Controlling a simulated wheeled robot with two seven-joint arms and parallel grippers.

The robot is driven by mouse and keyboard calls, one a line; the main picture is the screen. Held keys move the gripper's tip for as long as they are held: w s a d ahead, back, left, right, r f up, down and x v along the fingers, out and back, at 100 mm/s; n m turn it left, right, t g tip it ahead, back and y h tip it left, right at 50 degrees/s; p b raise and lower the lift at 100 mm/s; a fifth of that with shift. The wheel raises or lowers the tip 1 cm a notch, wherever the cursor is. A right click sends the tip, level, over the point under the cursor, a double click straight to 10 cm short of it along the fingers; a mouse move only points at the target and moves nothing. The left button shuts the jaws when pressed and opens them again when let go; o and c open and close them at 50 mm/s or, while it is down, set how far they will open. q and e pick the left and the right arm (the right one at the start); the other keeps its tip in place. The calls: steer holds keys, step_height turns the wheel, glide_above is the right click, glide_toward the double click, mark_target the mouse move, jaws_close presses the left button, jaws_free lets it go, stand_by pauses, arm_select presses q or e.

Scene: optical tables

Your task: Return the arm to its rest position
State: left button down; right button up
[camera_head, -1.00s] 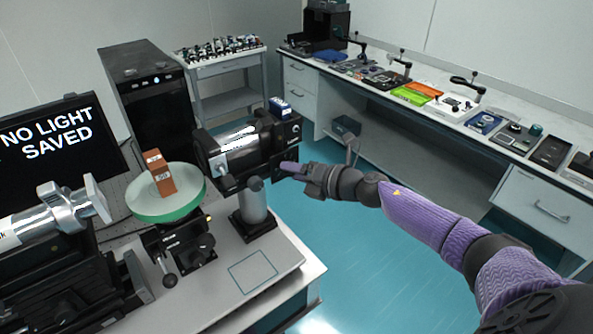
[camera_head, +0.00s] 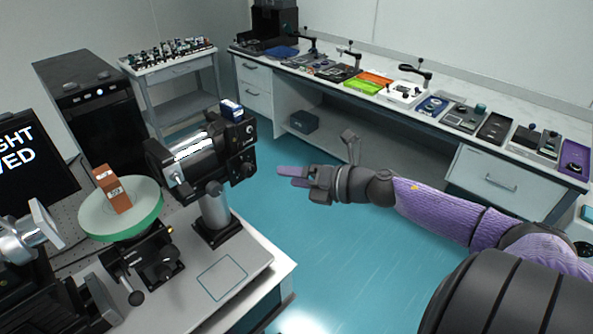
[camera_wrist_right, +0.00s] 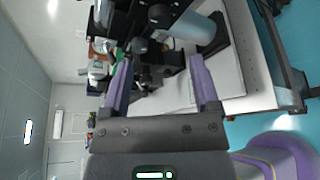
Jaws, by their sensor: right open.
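My right gripper (camera_head: 291,176) shows in the head view, its arm coming in from the right. It is held over the floor, to the right of the black camera-like instrument (camera_head: 193,160) and apart from it. In the right wrist view the two purple fingers (camera_wrist_right: 160,88) stand wide apart with nothing between them. Beyond the fingers, the optical table (camera_wrist_right: 240,75) and its black mounts appear turned sideways. My left gripper is in neither view now.
The optical table (camera_head: 251,262) holds a round green glass disc (camera_head: 140,222) with an orange block (camera_head: 113,190) on it. A monitor (camera_head: 30,160) is at left. A long workbench (camera_head: 450,135) with tools runs along the back. The blue floor (camera_head: 340,260) between is clear.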

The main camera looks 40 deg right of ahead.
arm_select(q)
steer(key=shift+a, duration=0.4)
arm_select(e)
steer(key=shift+s+d, duration=0.1)
steer(key=shift+s, duration=0.05)
